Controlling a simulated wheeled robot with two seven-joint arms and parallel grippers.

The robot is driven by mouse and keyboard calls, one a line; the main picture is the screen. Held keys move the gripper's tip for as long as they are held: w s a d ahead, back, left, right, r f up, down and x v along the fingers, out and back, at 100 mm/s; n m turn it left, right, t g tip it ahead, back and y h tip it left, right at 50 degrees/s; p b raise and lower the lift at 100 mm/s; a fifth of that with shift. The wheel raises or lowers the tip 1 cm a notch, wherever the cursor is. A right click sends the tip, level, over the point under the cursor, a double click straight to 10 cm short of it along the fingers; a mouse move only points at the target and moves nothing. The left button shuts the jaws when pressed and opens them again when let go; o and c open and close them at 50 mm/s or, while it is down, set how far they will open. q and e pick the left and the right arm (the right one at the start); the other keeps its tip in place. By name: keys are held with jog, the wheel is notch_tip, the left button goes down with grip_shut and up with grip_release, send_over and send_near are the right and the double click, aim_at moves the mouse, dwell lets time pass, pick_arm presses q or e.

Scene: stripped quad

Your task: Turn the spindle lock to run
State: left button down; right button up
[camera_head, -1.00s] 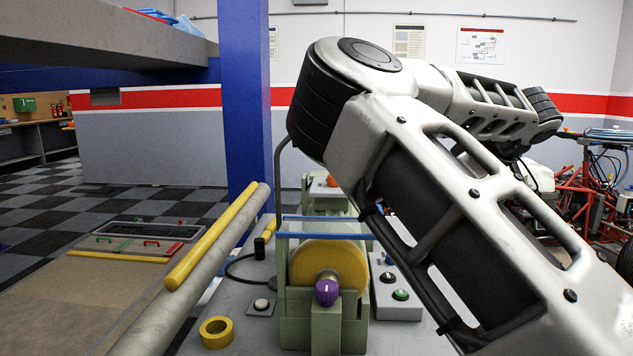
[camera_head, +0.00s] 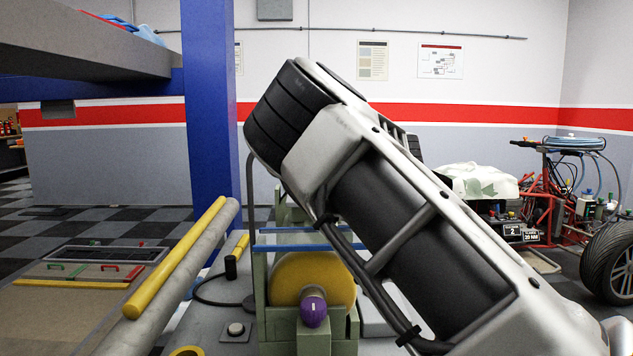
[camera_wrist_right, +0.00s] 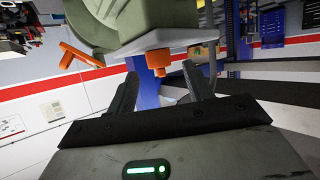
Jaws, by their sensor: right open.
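A bench grinder-like machine with a yellow wheel (camera_head: 316,279) stands low in the middle of the head view. A purple knob (camera_head: 313,311) with a pale line on its face sits on its front. In the right wrist view, a green machine body (camera_wrist_right: 150,20) hangs at the top, with an orange knob (camera_wrist_right: 158,61) and an orange lever (camera_wrist_right: 80,55) to its left. I cannot tell which of these is the spindle lock. My right gripper (camera_wrist_right: 160,80) is open and empty. The orange knob appears beyond its fingertips, between them, apparently without contact. The head view does not show this gripper.
My right arm covers much of the head view's centre and right. A blue post (camera_head: 210,120) rises behind the bench. A grey pipe and yellow bar (camera_head: 175,259) lie to the left. A grey button (camera_head: 236,329) and yellow ring (camera_head: 187,351) are near the machine.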

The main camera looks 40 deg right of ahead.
pick_arm(q)
jog(key=shift+f, duration=0.15)
pick_arm(e)
jog(key=shift+x, duration=1.55)
jog(key=c, duration=1)
pick_arm(q)
jog(key=shift+w, duration=0.1)
pick_arm(e)
jog(key=shift+o, duration=0.2)
